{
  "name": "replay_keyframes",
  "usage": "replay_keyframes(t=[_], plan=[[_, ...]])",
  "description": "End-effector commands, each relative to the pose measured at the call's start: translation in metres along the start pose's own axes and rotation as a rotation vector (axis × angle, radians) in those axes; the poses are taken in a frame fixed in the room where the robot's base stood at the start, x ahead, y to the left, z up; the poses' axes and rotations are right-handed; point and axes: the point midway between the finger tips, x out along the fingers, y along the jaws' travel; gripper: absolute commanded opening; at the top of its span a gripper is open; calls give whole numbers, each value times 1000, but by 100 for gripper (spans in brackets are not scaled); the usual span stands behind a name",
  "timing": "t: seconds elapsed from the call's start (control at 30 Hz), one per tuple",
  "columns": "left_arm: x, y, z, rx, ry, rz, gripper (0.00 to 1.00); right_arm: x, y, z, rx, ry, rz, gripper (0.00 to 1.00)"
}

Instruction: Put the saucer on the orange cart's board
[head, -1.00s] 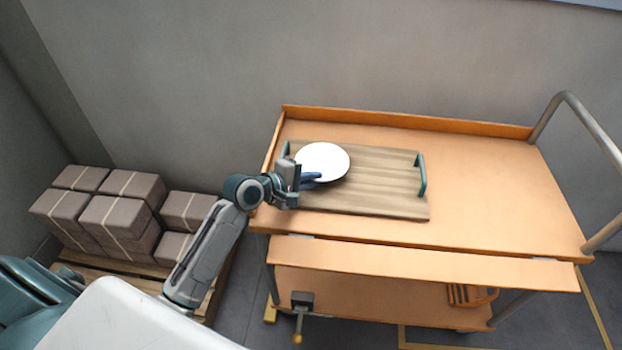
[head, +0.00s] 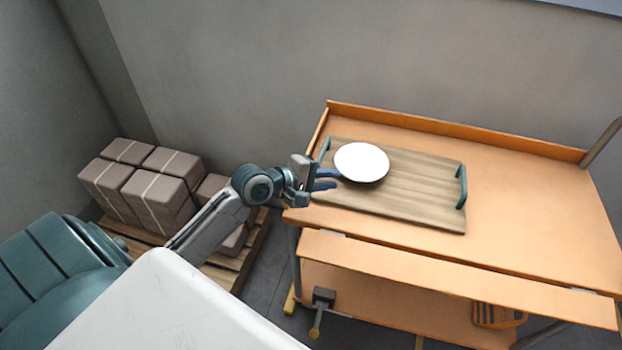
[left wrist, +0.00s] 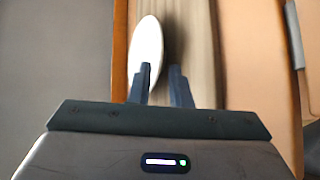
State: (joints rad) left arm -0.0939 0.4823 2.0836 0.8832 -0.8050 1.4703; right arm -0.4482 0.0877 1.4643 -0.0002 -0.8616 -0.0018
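A dark shadow shows along the saucer's lower right edge. In the left wrist view the saucer (left wrist: 147,40) shows as a narrow oval beyond the fingers (left wrist: 160,75), partly covered by one finger. I cannot tell whether that finger touches it. My right gripper is out of view.
The board has a green handle (head: 461,187) at its right end and another at its left. Brown boxes (head: 150,190) stand on a wooden pallet left of the cart. The cart top right of the board is clear. A grey wall stands behind.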

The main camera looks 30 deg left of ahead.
Motion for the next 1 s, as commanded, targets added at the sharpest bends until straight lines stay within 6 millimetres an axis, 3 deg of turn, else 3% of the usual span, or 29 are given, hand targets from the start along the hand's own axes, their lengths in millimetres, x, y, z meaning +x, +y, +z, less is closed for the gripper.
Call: replay_keyframes(t=[0.2,0.4,1.0], plan=[[-32,-1,-1,3,2,-4,17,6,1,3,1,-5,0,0],[-49,0,-1,2,2,-1,17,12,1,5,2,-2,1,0],[-55,0,0,-1,0,0,17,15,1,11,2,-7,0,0]])
